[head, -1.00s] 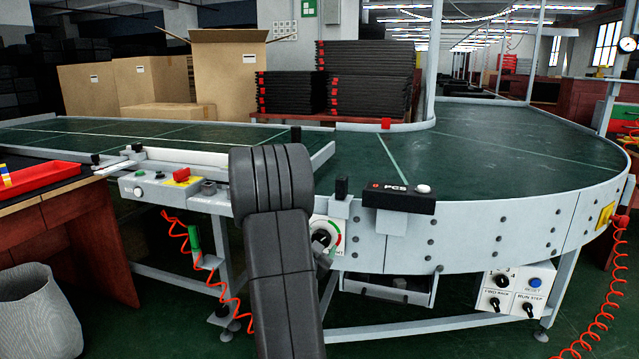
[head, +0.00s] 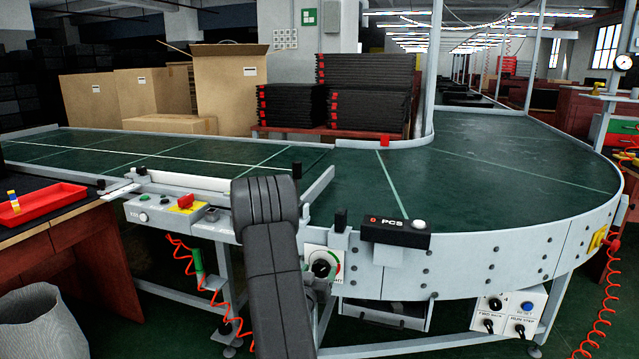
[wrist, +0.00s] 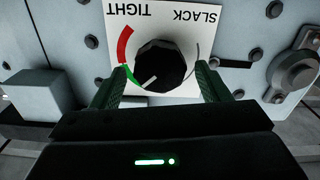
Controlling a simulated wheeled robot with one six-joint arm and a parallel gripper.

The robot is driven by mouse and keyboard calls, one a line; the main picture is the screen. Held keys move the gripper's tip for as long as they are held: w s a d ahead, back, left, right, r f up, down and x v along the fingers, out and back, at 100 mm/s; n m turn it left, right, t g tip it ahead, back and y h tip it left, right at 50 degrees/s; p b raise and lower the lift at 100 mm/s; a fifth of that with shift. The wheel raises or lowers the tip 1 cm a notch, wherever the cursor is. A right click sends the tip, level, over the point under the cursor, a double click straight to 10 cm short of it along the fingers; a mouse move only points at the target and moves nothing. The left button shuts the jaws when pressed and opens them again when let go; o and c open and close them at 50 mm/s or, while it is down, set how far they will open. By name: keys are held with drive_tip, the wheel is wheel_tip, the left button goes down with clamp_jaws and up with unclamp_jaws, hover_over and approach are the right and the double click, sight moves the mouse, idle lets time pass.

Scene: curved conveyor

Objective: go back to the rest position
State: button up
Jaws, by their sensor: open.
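My gripper (wrist: 158,82) is open in the wrist view, its two dark green fingers standing apart. A black knob (wrist: 161,62) on a white plate marked TIGHT and SLACK (wrist: 191,21) shows between the fingertips, with gaps on both sides. I cannot tell how far the tips are from the plate. The knob's white mark points toward the green end of the arc. In the head view the knob plate (head: 335,256) is on the conveyor's front side, just right of my dark arm, which hides most of the gripper.
The curved green conveyor (head: 480,165) fills the middle. A black PCS box (head: 395,232) and a grey control box (head: 165,213) sit along its front edge. A red tray (head: 50,203) lies on the left table. Red coiled cables hang at left and right.

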drive_tip(key=v, duration=0.5)
drive_tip(key=shift+s+a, duration=0.1)
drive_tip(key=shift+s, duration=0.1)
